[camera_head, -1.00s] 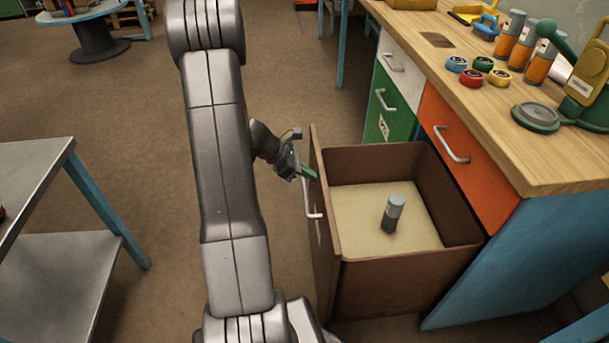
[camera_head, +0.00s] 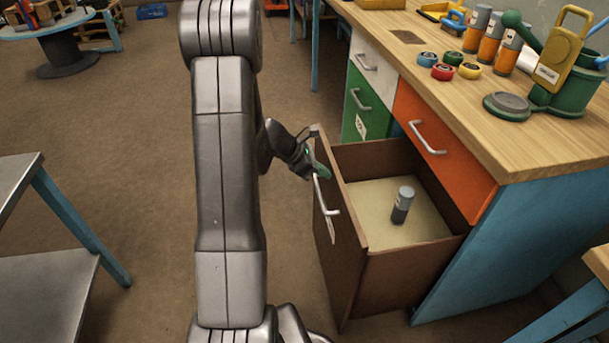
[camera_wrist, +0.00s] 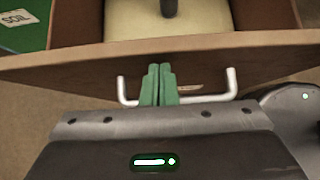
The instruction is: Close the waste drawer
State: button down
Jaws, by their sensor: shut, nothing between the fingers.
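The brown waste drawer (camera_head: 350,230) is pulled out from the lower part of the workbench, below the orange drawer. It also shows in the wrist view (camera_wrist: 250,45). A grey cylinder (camera_head: 403,205) stands upright on its pale floor. The drawer's silver handle (camera_head: 327,195) is on its front; in the wrist view the handle (camera_wrist: 231,85) passes either side of my green fingers. My gripper (camera_head: 322,172) is shut and empty, its fingertips at the drawer front close to the handle. I cannot tell whether they touch the front.
An orange drawer (camera_head: 440,140) and a green drawer (camera_head: 365,105) are shut. The wooden benchtop (camera_head: 450,90) holds tape rolls, bottles and a green can. A metal table (camera_head: 40,270) stands at left. The brown floor (camera_head: 130,140) between is clear.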

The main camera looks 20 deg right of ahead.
jog(key=s+d+p, duration=0.1)
jog(key=s+d, duration=0.2)
jog(key=d, duration=1)
jog(key=s+d+p, duration=0.1)
jog(key=s+d, duration=0.3)
jog(key=d, duration=1)
jog(key=shift+d, duration=0.15)
jog(key=shift+r, duration=0.2)
